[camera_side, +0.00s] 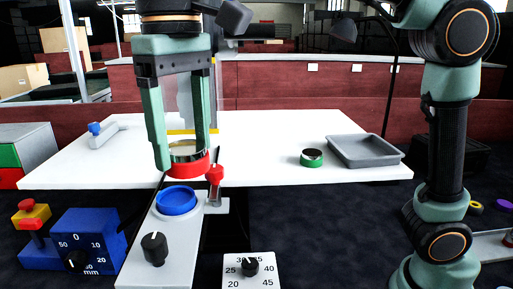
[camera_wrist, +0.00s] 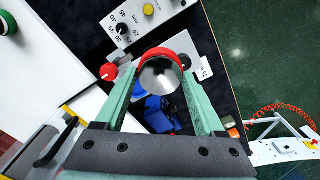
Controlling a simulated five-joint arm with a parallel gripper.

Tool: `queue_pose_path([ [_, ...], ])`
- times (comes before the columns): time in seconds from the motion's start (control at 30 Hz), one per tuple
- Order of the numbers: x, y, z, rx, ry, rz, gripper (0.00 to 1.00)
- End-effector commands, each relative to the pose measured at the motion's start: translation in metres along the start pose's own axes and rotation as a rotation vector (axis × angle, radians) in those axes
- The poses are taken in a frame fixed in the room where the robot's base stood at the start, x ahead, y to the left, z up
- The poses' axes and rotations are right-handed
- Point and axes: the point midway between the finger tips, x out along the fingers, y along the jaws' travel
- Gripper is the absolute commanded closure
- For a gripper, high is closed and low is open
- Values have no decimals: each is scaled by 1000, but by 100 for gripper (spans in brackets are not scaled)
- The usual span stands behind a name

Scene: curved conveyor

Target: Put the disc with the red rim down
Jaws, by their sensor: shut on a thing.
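The disc with the red rim (camera_side: 187,167) has a shiny metal top and sits between the two fingers of my gripper (camera_side: 183,158). My gripper is shut on it. In the side view the disc is held above a blue ring (camera_side: 176,200) on a grey-white panel (camera_side: 140,255), with a gap between them. In the wrist view the disc (camera_wrist: 160,73) lies at the fingertips, nearly level, and hides most of what is below it.
A red-topped post (camera_side: 215,174) stands close right of the disc. A green-rimmed disc (camera_side: 312,157) and a grey tray (camera_side: 364,151) are on the white table (camera_side: 265,150). A blue dial box (camera_side: 88,241) and a red button on a yellow block (camera_side: 32,214) stand at left.

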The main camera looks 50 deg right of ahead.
Motion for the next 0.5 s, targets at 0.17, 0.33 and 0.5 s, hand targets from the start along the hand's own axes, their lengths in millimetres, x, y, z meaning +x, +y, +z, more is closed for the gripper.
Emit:
queue_pose_path([
  [0.17, 9, 4, 38, -295, 1, 0, 90],
  [0.33, 31, 26, 59, -260, 0, 0, 90],
  [0.5, 59, 72, 67, 77, 1, 0, 90],
])
